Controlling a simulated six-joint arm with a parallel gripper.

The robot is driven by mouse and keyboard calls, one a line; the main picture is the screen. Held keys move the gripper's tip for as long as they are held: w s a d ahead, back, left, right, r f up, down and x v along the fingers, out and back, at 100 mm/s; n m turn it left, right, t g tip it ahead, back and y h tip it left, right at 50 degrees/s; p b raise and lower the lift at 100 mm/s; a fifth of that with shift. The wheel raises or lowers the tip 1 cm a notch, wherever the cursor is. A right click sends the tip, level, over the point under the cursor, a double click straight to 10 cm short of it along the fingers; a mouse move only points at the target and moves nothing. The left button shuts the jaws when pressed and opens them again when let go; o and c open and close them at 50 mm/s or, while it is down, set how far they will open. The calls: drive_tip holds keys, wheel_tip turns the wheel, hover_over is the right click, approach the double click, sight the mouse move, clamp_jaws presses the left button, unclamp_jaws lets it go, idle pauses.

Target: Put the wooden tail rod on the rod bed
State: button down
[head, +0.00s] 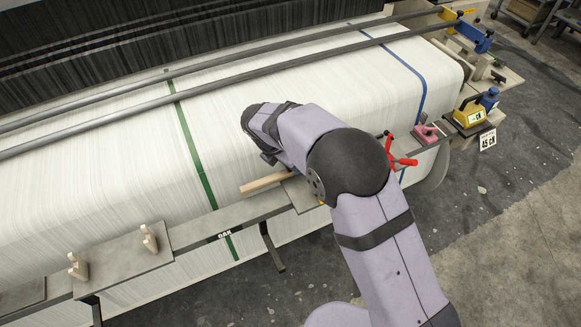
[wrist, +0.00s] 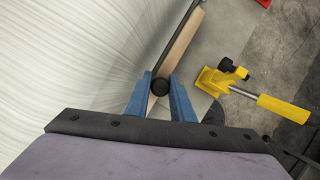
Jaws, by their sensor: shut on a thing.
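The pale wooden tail rod (head: 265,182) sticks out to the left from under my arm in the head view, above the grey rail. In the wrist view the wooden rod (wrist: 180,40) runs up from between the blue fingers of my gripper (wrist: 160,96), which is shut on it. A black round end and a thin dark bar lie along the rod there. My gripper is hidden behind my arm in the head view. A grey plate (head: 118,268) with upright wooden pegs, which looks like the rod bed, is at the lower left, apart from the rod.
White warp threads (head: 300,75) cover the loom beside the rail (head: 235,215). A yellow clamp-like tool (wrist: 225,82) lies right of my gripper. A red-handled clamp (head: 403,161), a pink block (head: 425,133) and a yellow device (head: 470,112) stand along the rail to the right.

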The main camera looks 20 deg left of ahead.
wheel_tip(320, 180, up, 16)
drive_tip(key=r+b, duration=0.1)
drive_tip(key=b, duration=0.2)
drive_tip(key=w+d+f+b, duration=0.3)
drive_tip(key=w+d+f, duration=0.5)
drive_tip(key=w+d, duration=0.4)
drive_tip(key=shift+g, duration=0.3)
drive_tip(key=shift+s+f+p, duration=0.15)
drive_tip(key=shift+f+p, duration=0.95)
drive_tip(key=shift+f, duration=3.95)
drive_tip(key=shift+f, duration=0.1)
drive_tip(key=c, duration=1.5)
unclamp_jaws()
drive_tip(key=shift+f, duration=0.1)
drive_tip(key=shift+c, duration=0.2)
drive_tip(key=b+v, duration=0.2)
drive_tip(key=v, duration=1)
drive_tip(key=shift+a, duration=0.25)
drive_tip(key=shift+d, duration=0.1)
